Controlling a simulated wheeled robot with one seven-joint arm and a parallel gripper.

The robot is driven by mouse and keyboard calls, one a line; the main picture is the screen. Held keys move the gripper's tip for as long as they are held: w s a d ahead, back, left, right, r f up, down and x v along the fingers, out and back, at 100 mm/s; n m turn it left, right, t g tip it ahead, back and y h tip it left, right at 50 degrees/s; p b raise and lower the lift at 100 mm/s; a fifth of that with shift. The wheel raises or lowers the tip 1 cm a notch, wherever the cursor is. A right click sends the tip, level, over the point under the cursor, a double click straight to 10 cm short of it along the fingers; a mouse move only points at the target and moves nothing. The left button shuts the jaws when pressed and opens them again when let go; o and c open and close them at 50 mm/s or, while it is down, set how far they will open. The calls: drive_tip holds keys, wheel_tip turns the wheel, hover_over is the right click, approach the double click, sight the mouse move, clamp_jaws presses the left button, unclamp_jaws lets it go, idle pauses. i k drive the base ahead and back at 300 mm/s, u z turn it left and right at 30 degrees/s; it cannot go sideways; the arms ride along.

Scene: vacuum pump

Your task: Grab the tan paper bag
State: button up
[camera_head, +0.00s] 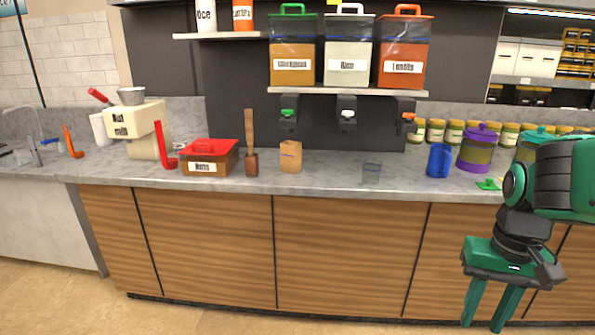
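A small tan paper bag (291,157) stands upright on the grey counter, near the middle of the head view. It sits just right of a wooden-handled tool and below the dispensers. My gripper (489,318) hangs at the lower right, in front of the wooden cabinets and below the counter top. Its two green fingers point down, with a gap between them and nothing held. It is well to the right of the bag and apart from it.
The wooden-handled tool (251,150) and a box with a red lid (209,158) stand left of the bag. Dispensers (348,62) hang above. The counter (325,181) is clear between bag and clear cup.

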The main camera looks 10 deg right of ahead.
sight(291, 151)
drive_tip(key=k, duration=0.4)
drive_tip(key=u, duration=1.35)
drive_tip(key=i, duration=2.85)
drive_tip(key=z, duration=2.1)
